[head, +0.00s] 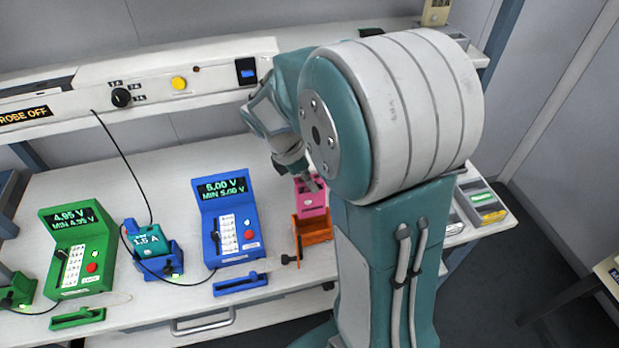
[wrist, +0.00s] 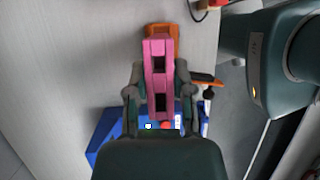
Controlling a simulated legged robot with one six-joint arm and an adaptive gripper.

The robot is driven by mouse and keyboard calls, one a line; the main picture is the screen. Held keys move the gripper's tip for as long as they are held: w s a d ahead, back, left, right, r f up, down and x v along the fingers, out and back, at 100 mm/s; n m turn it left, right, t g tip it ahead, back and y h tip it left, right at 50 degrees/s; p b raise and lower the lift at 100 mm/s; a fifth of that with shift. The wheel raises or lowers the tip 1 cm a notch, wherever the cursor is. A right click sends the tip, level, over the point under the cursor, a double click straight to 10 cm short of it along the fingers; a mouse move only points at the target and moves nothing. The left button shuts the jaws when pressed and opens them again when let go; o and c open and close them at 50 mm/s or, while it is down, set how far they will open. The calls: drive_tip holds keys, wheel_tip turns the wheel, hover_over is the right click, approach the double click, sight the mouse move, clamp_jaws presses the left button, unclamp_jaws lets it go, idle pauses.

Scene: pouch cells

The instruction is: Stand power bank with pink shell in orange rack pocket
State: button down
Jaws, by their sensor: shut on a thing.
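The pink-shelled power bank (head: 311,197) is at the orange rack, partly hidden by my arm in the head view. In the wrist view the pink power bank (wrist: 158,72) lies between the two fingers of my gripper (wrist: 159,88), which is shut on it. The orange rack (head: 315,231) stands on the bench, right of the blue meter. The rack also shows in the wrist view (wrist: 168,29) behind the power bank. I cannot tell whether the power bank is inside the pocket or just above it.
A blue meter (head: 226,222) reading 5.00 V stands left of the rack. A teal unit in a blue holder (head: 156,252) and a green meter (head: 78,248) stand further left, with black cables. Grey bins (head: 483,208) line the right edge. Bare bench (head: 150,190) lies behind the meters.

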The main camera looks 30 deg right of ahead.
sight(310, 198)
drive_tip(key=shift+s+a+f, duration=0.1)
drive_tip(key=shift+s+f, duration=0.1)
drive_tip(key=shift+f, duration=1.1)
drive_tip(key=shift+s+f, duration=0.15)
drive_tip(key=shift+f, duration=1.1)
drive_tip(key=shift+c, duration=2)
unclamp_jaws()
drive_tip(key=shift+r, duration=0.1)
drive_tip(key=v, duration=1.1)
drive_tip(key=shift+w+a+r, duration=0.2)
drive_tip(key=shift+a+r, duration=0.05)
drive_tip(key=shift+r, duration=0.05)
drive_tip(key=s+a+r+m+t+y, duration=0.2)
drive_tip(key=s+a+r+m+t, duration=0.1)
drive_tip(key=s+m, duration=0.4)
drive_tip(key=s+a+r+m+t+y, duration=0.2)
drive_tip(key=s+a+r+m+t, duration=0.1)
drive_tip(key=s+m+t, duration=0.2)
drive_tip(key=s+m, duration=0.2)
drive_tip(key=m, duration=0.1)
drive_tip(key=shift+s+a+r, duration=0.25)
drive_tip(key=shift+s+r, duration=0.05)
